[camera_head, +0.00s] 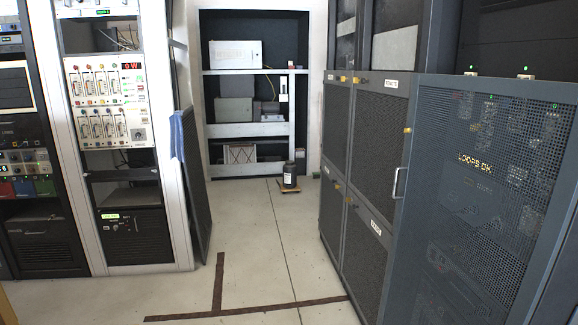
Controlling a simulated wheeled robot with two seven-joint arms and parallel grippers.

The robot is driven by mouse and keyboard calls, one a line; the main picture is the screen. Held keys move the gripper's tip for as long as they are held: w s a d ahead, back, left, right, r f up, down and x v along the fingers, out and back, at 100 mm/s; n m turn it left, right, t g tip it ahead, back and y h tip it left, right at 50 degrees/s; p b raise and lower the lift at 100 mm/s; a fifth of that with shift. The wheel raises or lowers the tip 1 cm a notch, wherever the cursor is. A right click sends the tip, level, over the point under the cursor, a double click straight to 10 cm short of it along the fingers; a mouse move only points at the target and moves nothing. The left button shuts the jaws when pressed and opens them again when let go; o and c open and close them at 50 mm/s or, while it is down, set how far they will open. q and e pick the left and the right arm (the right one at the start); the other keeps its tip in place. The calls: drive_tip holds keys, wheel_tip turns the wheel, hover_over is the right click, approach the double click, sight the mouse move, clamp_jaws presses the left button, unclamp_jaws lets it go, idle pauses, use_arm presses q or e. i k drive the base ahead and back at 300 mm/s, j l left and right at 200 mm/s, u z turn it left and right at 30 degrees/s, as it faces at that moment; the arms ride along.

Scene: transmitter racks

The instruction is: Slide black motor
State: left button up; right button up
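A small dark cylinder with a pale label, which looks like the black motor (289,174), stands upright on the floor at the far end of the aisle. Under it is a thin orange-brown base (290,189). It is in front of the shelving alcove and well away from me. Neither of my grippers is in view.
White and black equipment racks (120,130) line the left, with a mesh panel (196,180) leaning out. Dark mesh cabinets (365,150) and a large mesh door (490,190) line the right. The aisle floor between is clear, with brown tape lines (219,283). Shelves (245,130) stand behind.

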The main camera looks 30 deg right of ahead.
sight(290, 183)
drive_tip(key=i+l+z, duration=0.4)
drive_tip(key=i, duration=0.45)
drive_tip(key=i+z, duration=0.4)
drive_tip(key=i, duration=5)
drive_tip(key=l, duration=0.1)
